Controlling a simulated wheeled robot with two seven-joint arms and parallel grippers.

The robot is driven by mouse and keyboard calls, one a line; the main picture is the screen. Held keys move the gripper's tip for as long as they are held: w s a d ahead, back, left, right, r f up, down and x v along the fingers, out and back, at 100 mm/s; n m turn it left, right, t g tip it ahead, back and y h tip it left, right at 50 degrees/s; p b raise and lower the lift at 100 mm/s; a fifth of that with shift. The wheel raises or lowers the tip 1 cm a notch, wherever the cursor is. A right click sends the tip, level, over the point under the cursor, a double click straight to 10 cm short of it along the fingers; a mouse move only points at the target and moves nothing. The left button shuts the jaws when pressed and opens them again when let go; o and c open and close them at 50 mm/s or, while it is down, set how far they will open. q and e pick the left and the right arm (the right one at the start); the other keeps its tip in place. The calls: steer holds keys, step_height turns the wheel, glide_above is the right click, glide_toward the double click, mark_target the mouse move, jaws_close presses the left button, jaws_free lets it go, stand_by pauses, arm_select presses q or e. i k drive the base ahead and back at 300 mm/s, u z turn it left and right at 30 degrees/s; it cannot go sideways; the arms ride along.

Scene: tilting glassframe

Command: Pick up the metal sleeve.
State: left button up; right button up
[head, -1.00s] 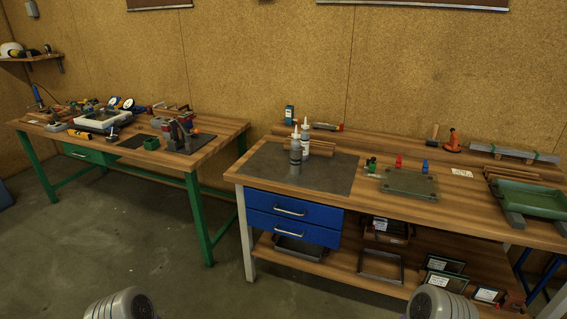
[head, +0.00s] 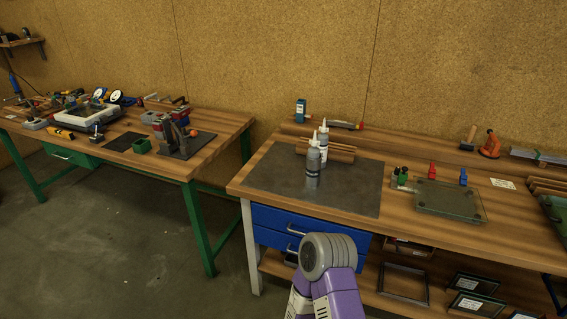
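I cannot pick out a metal sleeve for certain in the head view; small parts on the benches are too small to tell. The left workbench (head: 215,130) holds a clamp-like fixture (head: 178,136) on a dark plate, with grey, red and orange parts. The right workbench (head: 345,216) holds two white-capped bottles (head: 313,162) on a dark mat (head: 270,184). Neither gripper shows. A grey and purple link of one of my arms rises at the bottom centre, in front of the right bench's blue drawers (head: 272,219).
On the right bench stand a green-grey plate fixture (head: 450,204), red and blue clamps and an orange tool (head: 489,146). Framed panes (head: 474,284) stand on the lower shelf. The left bench is crowded at its far left. Floor (head: 110,240) between the benches is clear.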

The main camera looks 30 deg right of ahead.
mark_target(313, 168)
steer(key=z, duration=0.35)
steer(key=i, duration=0.9)
steer(key=z, duration=0.6)
